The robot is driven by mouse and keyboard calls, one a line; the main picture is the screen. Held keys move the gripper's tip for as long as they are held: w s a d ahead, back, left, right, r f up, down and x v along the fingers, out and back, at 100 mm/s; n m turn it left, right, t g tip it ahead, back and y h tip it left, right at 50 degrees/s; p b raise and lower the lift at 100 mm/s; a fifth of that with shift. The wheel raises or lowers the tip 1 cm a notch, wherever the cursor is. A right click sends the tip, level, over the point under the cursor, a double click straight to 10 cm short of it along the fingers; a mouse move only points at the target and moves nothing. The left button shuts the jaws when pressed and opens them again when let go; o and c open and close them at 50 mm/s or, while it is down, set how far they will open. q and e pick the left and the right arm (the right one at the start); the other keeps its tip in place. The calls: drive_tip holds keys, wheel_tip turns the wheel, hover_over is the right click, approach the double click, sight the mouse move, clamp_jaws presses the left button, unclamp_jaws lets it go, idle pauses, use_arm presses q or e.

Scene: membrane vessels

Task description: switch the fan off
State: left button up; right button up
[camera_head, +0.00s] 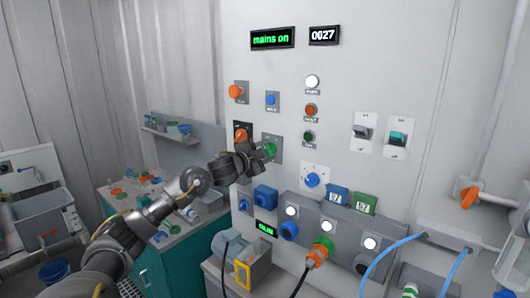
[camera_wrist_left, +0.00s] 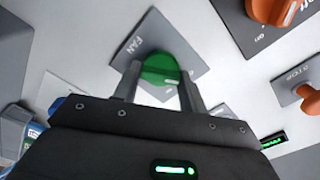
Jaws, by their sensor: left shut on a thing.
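The fan switch is a green knob (camera_head: 269,150) on a grey plate on the white wall panel. In the left wrist view the green knob (camera_wrist_left: 160,68) sits on a plate that reads FAN. My left gripper (camera_wrist_left: 159,84) is shut on the knob, one finger on each side of it. In the head view my left gripper (camera_head: 261,151) reaches the plate from the left. The knob's pointer and any off or on marks beside it are hidden or too small to read. My right gripper is not in view.
An orange rotary switch (camera_head: 241,131) sits close above the gripper, and an orange stop knob (camera_head: 235,91) is higher. A display (camera_head: 272,38) reads "mains on". A blue knob (camera_head: 312,180) and a grey box (camera_head: 330,228) with cables are lower right. A cluttered teal bench (camera_head: 155,255) stands left.

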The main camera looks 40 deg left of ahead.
use_arm(q)
drive_tip(key=o, duration=1)
drive_tip(key=shift+s+f, duration=0.15)
drive_tip(key=shift+s, duration=0.2)
drive_tip(key=s+b, duration=0.6)
drive_tip(key=s, duration=0.4)
drive_tip(key=shift+d, duration=0.1)
